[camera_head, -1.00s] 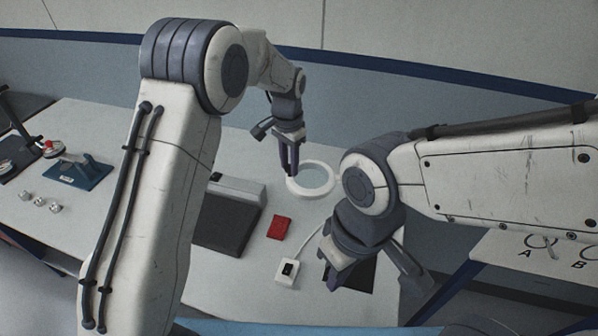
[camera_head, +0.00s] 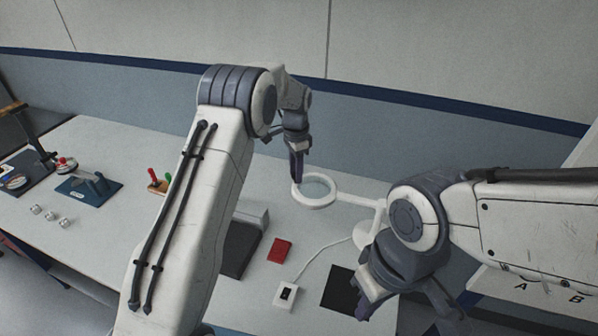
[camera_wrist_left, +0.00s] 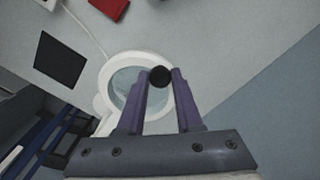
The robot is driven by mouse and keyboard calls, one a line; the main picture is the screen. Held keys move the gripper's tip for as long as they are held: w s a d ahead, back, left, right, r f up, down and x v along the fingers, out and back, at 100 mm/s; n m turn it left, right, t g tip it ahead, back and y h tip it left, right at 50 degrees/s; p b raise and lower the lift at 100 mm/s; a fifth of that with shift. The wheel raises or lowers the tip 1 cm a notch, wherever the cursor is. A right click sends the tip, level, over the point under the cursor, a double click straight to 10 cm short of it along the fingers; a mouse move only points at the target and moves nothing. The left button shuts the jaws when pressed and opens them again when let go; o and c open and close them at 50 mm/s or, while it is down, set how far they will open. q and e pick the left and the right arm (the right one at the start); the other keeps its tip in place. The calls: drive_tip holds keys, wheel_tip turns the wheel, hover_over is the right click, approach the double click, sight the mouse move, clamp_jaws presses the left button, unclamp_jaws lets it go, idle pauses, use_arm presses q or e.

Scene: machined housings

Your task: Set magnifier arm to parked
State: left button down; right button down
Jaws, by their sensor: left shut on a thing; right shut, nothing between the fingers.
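The magnifier is a white ring with a clear lens (camera_head: 316,203), on a white arm (camera_head: 358,199) that runs right to a white post and base, partly hidden by my right arm. My left gripper (camera_head: 297,178) is shut at the ring's left edge. In the left wrist view, its purple fingers (camera_wrist_left: 160,85) close on a round black knob (camera_wrist_left: 160,77) at the rim of the ring (camera_wrist_left: 112,68). My right gripper (camera_head: 364,304) is shut and empty, over the front of the table near a black square, apart from the magnifier.
A red block (camera_head: 280,250) and a white switch box (camera_head: 286,295) with a cable lie in front of the magnifier. A black square (camera_head: 340,287) lies right of them.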

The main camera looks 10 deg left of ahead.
use_arm(q)
drive_tip(key=shift+w+d+r, duration=0.15)
drive_tip(key=shift+w, duration=0.15)
drive_tip(key=c, duration=0.6)
unclamp_jaws()
drive_tip(key=shift+r, duration=0.25)
drive_tip(key=shift+r+b, duration=1.15)
drive_tip(key=shift+r, duration=3.8)
drive_tip(key=shift+s, duration=0.15)
